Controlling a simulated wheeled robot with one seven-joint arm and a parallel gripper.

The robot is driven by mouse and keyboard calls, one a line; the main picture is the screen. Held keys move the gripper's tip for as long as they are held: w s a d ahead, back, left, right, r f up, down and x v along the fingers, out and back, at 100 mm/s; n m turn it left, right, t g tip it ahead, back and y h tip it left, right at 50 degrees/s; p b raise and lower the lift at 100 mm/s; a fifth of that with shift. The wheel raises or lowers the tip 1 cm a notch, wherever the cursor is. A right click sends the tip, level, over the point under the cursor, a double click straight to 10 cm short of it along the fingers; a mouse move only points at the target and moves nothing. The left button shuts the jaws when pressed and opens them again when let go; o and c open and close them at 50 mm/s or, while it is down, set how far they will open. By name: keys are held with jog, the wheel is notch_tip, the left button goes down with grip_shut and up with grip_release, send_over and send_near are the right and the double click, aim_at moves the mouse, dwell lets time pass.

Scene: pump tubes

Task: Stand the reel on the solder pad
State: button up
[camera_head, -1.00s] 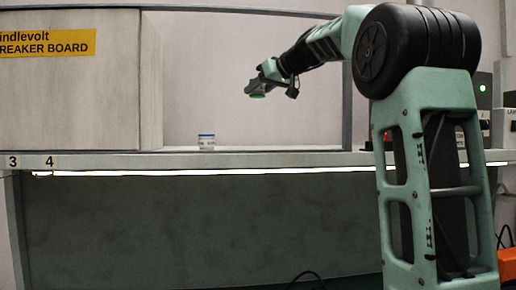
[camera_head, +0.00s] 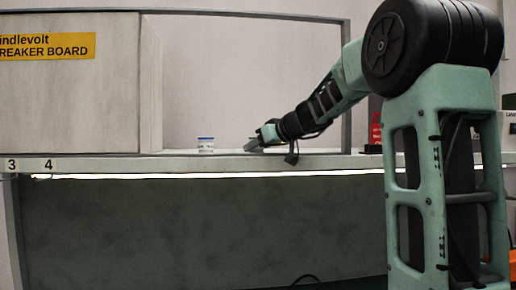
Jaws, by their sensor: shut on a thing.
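My gripper (camera_head: 254,144) is low over the shelf top, right of the small white tub, pointing down and left. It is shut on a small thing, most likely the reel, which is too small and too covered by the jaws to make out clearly. I cannot tell whether the held thing touches the shelf. I cannot make out the solder pad; the shelf top shows almost edge-on.
A large grey cabinet (camera_head: 70,95) labelled breaker board fills the left. A red object (camera_head: 375,131) stands at the right behind my arm.

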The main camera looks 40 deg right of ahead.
jog(key=shift+f, duration=0.1)
jog(key=o, duration=1.1)
jog(key=shift+o, duration=0.2)
jog(key=shift+p, duration=0.7)
